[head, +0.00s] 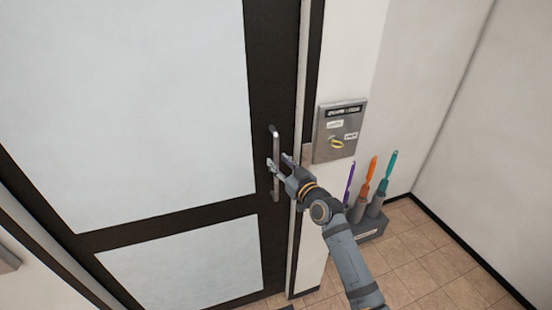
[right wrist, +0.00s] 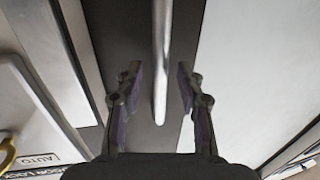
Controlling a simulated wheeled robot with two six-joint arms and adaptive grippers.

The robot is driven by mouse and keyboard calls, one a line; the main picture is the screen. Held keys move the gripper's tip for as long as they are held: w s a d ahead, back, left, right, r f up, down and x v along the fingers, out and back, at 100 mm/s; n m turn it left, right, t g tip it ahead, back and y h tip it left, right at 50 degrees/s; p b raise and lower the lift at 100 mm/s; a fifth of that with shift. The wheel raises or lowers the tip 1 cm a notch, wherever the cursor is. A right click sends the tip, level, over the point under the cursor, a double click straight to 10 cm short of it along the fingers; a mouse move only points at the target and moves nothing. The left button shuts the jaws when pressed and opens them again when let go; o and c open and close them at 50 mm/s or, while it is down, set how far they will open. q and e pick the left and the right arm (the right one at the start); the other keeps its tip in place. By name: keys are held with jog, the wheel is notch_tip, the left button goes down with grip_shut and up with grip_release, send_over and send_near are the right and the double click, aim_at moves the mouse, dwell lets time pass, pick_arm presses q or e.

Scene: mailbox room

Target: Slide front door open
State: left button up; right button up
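The front door (head: 170,95) has a dark frame with pale frosted panels. It looks closed against the right jamb. A vertical metal bar handle (head: 275,190) stands on the door's right stile. My right gripper (head: 279,160) is at the handle's middle in the head view. In the right wrist view the gripper (right wrist: 158,88) is open, its fingers on either side of the handle (right wrist: 161,60), with gaps between them and the bar. Whether the bar lies fully between the fingertips in depth is hard to tell. My left gripper is not in view.
A metal switch panel (head: 325,125) with a yellow key-like knob (head: 337,143) is on the wall right of the door. Several coloured umbrellas, one orange (head: 370,176), stand in a grey holder (head: 371,228) below. Tiled floor (head: 440,262) is free at the right.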

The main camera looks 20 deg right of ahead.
jog(key=shift+x, duration=1.2)
jog(key=shift+c, duration=0.3)
grip_shut()
